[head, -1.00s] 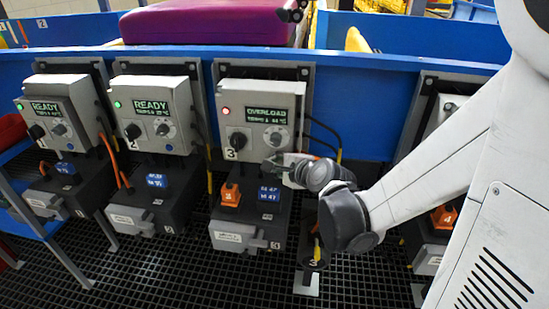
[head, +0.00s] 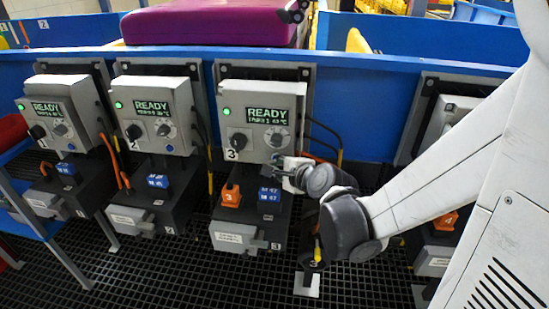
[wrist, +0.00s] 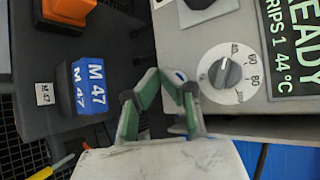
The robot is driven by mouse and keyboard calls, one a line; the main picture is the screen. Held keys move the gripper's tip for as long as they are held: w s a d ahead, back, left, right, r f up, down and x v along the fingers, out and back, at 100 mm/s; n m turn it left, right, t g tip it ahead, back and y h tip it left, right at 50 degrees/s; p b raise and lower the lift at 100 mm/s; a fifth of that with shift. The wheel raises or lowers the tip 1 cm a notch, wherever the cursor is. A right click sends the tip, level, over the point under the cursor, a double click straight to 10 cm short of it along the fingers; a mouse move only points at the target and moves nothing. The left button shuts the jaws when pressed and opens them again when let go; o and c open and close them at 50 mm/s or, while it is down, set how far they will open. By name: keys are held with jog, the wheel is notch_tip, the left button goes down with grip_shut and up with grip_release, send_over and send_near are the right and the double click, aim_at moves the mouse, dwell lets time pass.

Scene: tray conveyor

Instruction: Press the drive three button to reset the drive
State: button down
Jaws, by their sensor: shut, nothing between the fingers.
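The drive three box (head: 262,92) is a grey unit with a black knob, a dial and the label 3. Its display (head: 267,116) reads READY, and its lamp (head: 227,112) is green. My gripper (head: 276,161) is at the lower front edge of this box, below the dial (head: 276,138). In the wrist view my gripper (wrist: 163,76) is shut and empty, with its green fingertips together. A small blue button (wrist: 180,75) shows right beside the tips, partly covered by a finger. Whether they touch it I cannot tell.
Drive boxes one (head: 62,92) and two (head: 152,92) stand to the left, both with green lamps. Below drive three are an orange block (head: 231,195) and a blue M 47 block (head: 269,200). Another drive box stands behind my arm. Cables hang between the boxes.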

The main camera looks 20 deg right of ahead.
aim_at(272, 189)
jog(key=shift+s+a, duration=0.1)
jog(key=shift+s, duration=0.05)
jog(key=shift+s+a, duration=0.35)
jog(key=shift+s, duration=0.35)
jog(key=shift+s+a, duration=0.35)
jog(key=shift+s, duration=0.4)
jog(key=shift+s+a, duration=0.35)
jog(key=shift+s, duration=0.35)
jog(key=shift+s+a+r+n, duration=0.1)
jog(key=shift+s+r+n, duration=0.2)
jog(key=shift+n, duration=0.3)
jog(key=s+d+r+n+g+h, duration=0.1)
jog(key=s+r+n+g, duration=0.2)
jog(key=s+n, duration=0.55)
jog(key=s+d+r+n+g+h, duration=0.2)
jog(key=s+n, duration=0.6)
jog(key=n, duration=0.1)
notch_tip(272, 189, up, 14)
jog(key=p, duration=1.4)
jog(key=shift+s, duration=0.15)
jog(key=shift+a, duration=0.1)
